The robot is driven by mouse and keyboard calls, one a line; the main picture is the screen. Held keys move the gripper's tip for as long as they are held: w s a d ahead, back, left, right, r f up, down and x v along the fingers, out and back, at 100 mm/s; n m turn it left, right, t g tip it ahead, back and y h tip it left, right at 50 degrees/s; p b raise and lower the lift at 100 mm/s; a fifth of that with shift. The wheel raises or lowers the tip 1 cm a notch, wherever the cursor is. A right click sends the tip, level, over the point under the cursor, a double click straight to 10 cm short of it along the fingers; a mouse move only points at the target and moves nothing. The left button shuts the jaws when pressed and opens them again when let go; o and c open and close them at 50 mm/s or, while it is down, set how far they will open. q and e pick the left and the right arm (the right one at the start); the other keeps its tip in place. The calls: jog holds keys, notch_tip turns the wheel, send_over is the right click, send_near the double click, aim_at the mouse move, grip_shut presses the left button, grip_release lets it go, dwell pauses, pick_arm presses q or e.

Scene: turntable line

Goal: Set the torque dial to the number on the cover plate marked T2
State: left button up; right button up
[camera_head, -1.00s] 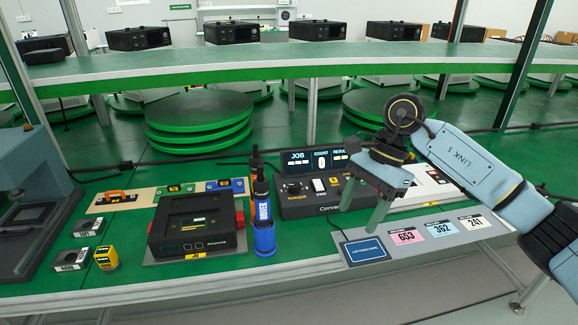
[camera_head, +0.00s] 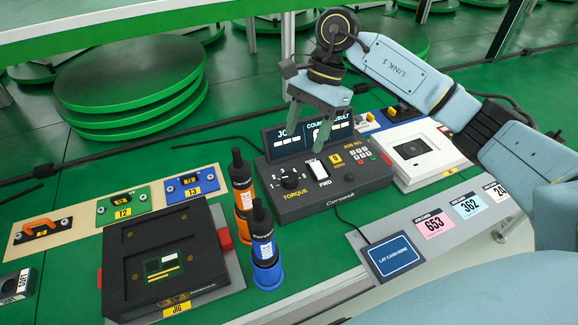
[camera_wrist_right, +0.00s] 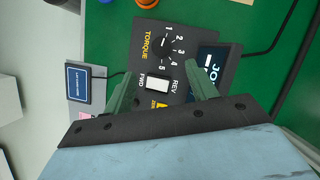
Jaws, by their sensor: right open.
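The torque dial (camera_head: 289,183) is a black knob on the left of the dark controller (camera_head: 330,200), ringed by numbers 1 to 5 in the right wrist view (camera_wrist_right: 165,47). I cannot tell which number its pointer marks. The T2 cover plate (camera_head: 123,203) is green, on the beige strip at left, between an orange-handled plate and the blue T3 plate; its small dark window is too small to read. My right gripper (camera_head: 306,140) is open and empty, its fingers pointing down above the controller, in front of its display. The dial shows beyond the fingertips in the wrist view. My left gripper is out of view.
A blue driver (camera_head: 264,250) and an orange driver (camera_head: 243,190) stand left of the controller. A black jig (camera_head: 115,250) lies further left. A white box (camera_head: 440,165) stands right of the controller. A grey panel with number cards (camera_head: 405,225) lies in front.

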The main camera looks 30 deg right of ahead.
aim_at(290, 176)
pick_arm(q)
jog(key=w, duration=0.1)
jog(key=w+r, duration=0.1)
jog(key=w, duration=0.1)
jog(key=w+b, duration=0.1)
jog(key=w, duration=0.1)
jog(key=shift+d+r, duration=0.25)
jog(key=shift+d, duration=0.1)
pick_arm(e)
jog(key=x, duration=1)
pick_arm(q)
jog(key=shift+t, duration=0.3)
pick_arm(e)
jog(key=c, duration=1)
